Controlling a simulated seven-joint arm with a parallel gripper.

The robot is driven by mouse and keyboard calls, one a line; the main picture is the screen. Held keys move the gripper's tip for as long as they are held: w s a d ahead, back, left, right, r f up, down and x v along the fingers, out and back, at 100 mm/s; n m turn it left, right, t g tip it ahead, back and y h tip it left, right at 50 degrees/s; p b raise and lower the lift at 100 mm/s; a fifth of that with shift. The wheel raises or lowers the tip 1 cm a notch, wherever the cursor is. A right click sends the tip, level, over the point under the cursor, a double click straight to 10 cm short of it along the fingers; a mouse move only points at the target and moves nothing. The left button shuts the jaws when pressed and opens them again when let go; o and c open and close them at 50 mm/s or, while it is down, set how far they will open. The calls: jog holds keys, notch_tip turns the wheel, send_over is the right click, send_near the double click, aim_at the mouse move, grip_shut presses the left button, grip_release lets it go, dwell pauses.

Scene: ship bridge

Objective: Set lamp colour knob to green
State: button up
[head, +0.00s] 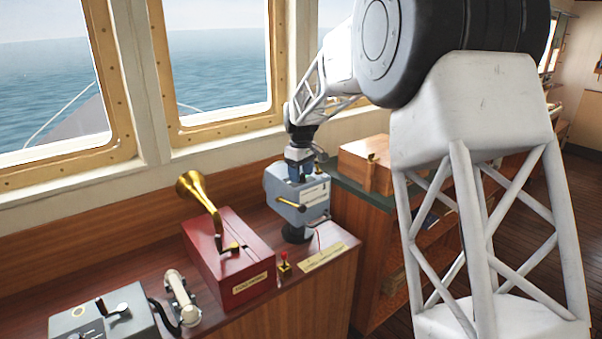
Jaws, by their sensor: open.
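A grey-blue lamp housing (297,205) stands on a dark round foot on the wooden console. A brass lever (289,204) sticks out from its front face, and a pale label is on its upper part. My gripper (299,172) points down at the top of the housing, close above it or touching it; I cannot tell which. Its fingers are small and dark here, open, with no object visible between them. I cannot make out the colour knob or its setting; the gripper covers part of the housing's top.
Left of the lamp stand a red box with a brass horn (228,262), a handset (180,300) and a grey control box (105,325). A wooden box (366,163) sits behind right.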

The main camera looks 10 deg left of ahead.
jog(key=shift+c, duration=0.2)
jog(key=c, duration=0.9)
jog(key=shift+m, duration=0.4)
jog(key=m, duration=1.1)
jog(key=o, duration=0.9)
